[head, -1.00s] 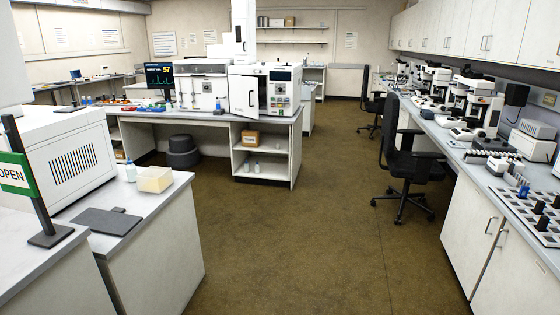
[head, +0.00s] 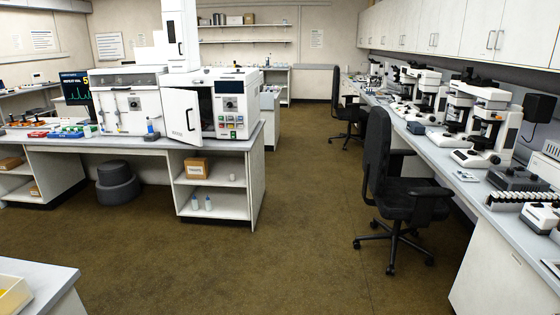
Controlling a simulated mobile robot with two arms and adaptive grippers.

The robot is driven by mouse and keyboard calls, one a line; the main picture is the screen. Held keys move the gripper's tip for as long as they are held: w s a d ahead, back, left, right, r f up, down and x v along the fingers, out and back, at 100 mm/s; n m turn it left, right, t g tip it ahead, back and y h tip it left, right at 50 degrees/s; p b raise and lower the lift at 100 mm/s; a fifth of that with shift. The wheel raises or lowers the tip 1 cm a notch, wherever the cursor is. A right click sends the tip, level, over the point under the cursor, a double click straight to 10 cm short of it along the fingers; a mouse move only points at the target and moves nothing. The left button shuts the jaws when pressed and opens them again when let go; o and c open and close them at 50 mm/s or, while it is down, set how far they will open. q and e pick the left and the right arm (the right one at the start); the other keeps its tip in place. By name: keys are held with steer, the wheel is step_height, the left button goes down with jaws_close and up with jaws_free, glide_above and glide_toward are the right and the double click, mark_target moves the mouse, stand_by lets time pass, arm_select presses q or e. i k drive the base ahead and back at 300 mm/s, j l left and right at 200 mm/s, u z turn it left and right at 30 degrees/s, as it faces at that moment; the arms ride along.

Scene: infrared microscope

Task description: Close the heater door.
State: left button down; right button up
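The heater (head: 236,103) is a white box-shaped instrument with a dark front panel and coloured buttons. It stands at the right end of the island bench (head: 150,143), ahead and left of centre. Its white door (head: 180,109) with a dark vertical handle (head: 189,120) stands open, swung out to the left side of the front. Part of the dark interior shows between door and control panel. Neither of my grippers is in view.
The brown floor (head: 300,220) ahead is clear up to the bench. A black office chair (head: 390,190) stands at the right before a long counter with microscopes (head: 480,130). A bench corner (head: 45,285) juts in at lower left.

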mark_target(180, 107)
steer(key=i+u, duration=0.35)
steer(key=i, duration=1.4)
steer(key=i+j+z, duration=0.55)
steer(key=j, duration=0.15)
steer(key=i+j+z, duration=0.25)
steer(key=j, duration=0.15)
steer(key=i+j+z, duration=0.3)
steer(key=j, duration=0.15)
steer(key=k, duration=0.1)
